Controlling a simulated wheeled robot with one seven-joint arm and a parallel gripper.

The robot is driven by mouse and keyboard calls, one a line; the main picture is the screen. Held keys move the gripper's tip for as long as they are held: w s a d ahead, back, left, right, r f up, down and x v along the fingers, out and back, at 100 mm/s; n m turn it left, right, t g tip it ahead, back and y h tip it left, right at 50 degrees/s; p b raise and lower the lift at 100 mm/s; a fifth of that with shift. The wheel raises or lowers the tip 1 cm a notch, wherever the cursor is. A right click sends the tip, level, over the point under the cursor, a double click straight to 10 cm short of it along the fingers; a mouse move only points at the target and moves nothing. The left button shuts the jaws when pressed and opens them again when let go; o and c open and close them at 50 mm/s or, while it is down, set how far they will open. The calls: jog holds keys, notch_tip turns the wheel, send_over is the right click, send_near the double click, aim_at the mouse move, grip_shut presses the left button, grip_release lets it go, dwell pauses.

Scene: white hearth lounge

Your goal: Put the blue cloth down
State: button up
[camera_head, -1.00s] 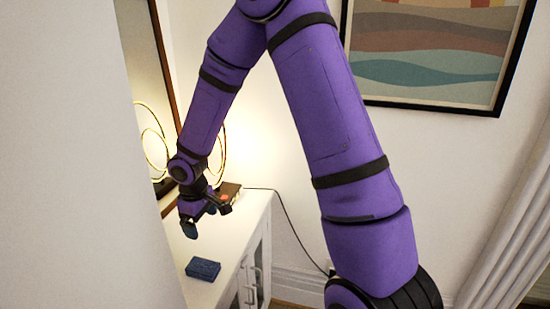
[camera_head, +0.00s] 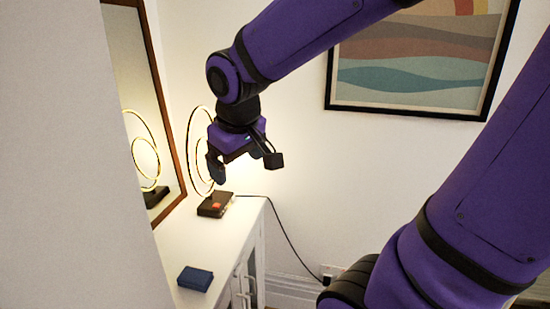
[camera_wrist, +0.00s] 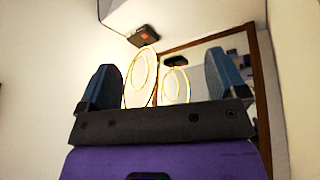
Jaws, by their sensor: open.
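The blue cloth (camera_head: 195,279) is a small, dark blue folded block. It lies flat on the white cabinet top (camera_head: 178,240) near its front end in the head view. My gripper (camera_head: 226,176) is raised well above the cabinet, up and to the right of the cloth, and apart from it. In the wrist view the two fingers of my gripper (camera_wrist: 162,80) stand wide apart with nothing between them. The cloth is not in the wrist view.
A lamp with glowing rings (camera_head: 201,150) stands on a dark base (camera_head: 215,204) farther back on the cabinet. A framed mirror (camera_head: 155,110) is behind it. A pale wall (camera_head: 60,160) fills the left. A black cord runs down the right side.

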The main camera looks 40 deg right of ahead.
jog(key=s+r+m+t+y, duration=0.1)
jog(key=s+r, duration=0.3)
jog(key=s, duration=0.6)
jog(key=shift+s+t+y, duration=0.3)
jog(key=shift+o, duration=0.4)
jog(key=shift+d, duration=0.1)
jog(key=shift+w, duration=0.15)
